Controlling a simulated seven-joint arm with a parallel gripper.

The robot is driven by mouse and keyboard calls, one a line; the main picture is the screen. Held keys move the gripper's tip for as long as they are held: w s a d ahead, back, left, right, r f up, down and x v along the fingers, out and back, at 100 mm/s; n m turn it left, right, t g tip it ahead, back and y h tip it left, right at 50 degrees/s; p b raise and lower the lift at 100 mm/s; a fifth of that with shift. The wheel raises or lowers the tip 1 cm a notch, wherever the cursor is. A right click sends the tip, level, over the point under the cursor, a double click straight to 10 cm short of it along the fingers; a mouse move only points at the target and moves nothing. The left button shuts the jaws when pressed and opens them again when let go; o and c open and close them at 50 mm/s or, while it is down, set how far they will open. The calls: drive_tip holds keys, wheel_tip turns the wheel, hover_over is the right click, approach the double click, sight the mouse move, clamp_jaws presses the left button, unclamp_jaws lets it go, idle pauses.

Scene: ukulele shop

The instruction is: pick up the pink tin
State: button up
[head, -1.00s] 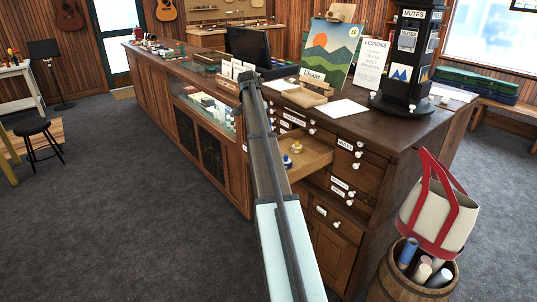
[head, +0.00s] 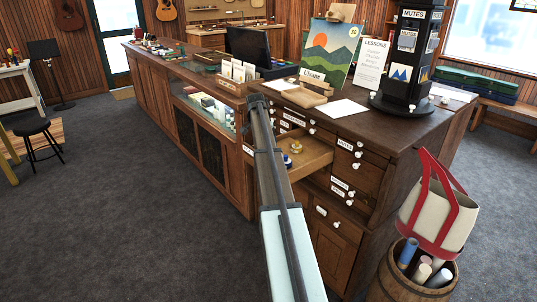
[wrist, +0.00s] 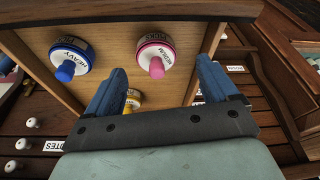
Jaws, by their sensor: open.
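The pink tin (wrist: 154,55), with a white "MEDIUM" label band and a pink knob, stands in an open wooden drawer in the wrist view. My gripper (wrist: 159,78) is open, its two blue fingers apart and nothing between them. The pink tin lies beyond the fingertips, roughly centred across the gap. A blue tin (wrist: 72,57) marked "HEAVY" is to its left. A yellow tin (wrist: 133,98) is partly hidden behind my gripper. In the head view I cannot make out the pink tin; my arm covers part of the drawer.
The open drawer (head: 314,156) juts from the dark wooden counter (head: 395,135), its walls close around the tins. Closed drawers with white knobs surround it. A barrel (head: 415,283) with rolled tubes and a red-strapped bag (head: 438,215) stand at the right.

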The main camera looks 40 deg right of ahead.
drive_tip(key=x, duration=0.4)
drive_tip(key=shift+s+d+f, duration=0.1)
drive_tip(key=shift+s, duration=0.15)
drive_tip(key=c, duration=1.1)
drive_tip(key=shift+c, duration=0.2)
